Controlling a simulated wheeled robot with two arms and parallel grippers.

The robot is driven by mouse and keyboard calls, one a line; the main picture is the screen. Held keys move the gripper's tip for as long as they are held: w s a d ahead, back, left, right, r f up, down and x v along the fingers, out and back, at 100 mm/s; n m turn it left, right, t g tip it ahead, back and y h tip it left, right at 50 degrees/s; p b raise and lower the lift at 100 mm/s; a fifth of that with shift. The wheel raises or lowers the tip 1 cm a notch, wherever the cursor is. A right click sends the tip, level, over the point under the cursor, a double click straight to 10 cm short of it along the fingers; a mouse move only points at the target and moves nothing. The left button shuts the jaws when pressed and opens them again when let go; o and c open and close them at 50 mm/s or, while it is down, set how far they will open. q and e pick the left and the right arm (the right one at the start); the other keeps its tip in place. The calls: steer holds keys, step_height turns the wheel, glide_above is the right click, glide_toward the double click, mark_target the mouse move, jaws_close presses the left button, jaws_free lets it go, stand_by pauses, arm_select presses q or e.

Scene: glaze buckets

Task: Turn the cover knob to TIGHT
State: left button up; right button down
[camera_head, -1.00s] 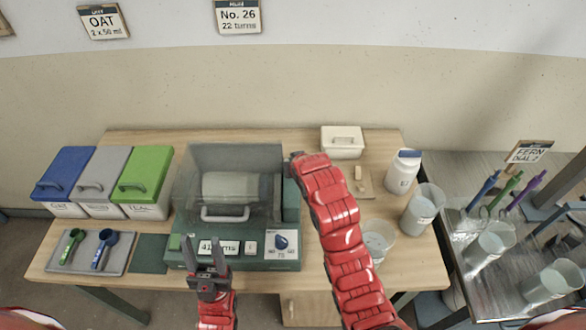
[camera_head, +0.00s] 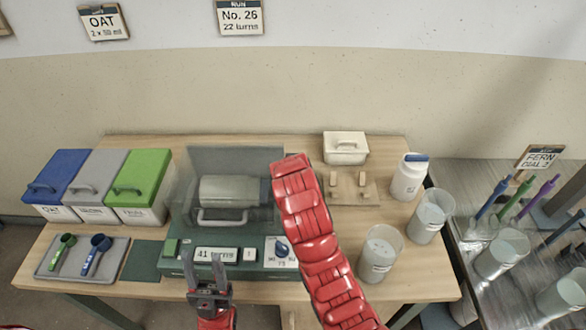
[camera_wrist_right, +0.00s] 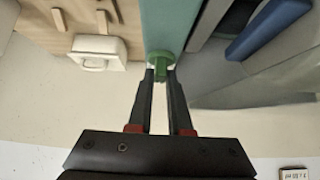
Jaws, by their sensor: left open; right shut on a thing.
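The green machine (camera_head: 178,268) stands on the wooden table with a clear cover around a pale drum (camera_head: 226,190). In the right wrist view my right gripper (camera_wrist_right: 160,76) is shut on a small green knob (camera_wrist_right: 160,58) at the end of a green housing. Its markings are not visible. My left gripper (camera_head: 209,292) is open and empty before the machine's front.
Lidded bins (camera_head: 140,185) and a scoop tray (camera_head: 82,270) are at left. A white box (camera_head: 345,147), a white jar (camera_head: 409,178) and clear buckets (camera_head: 381,258) stand at right. A metal table (camera_head: 485,235) with more buckets is further right.

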steer(key=c, duration=0.8)
jaws_free()
steer(key=shift+d, duration=0.1)
steer(key=shift+c, duration=0.2)
steer(key=shift+r, duration=0.15)
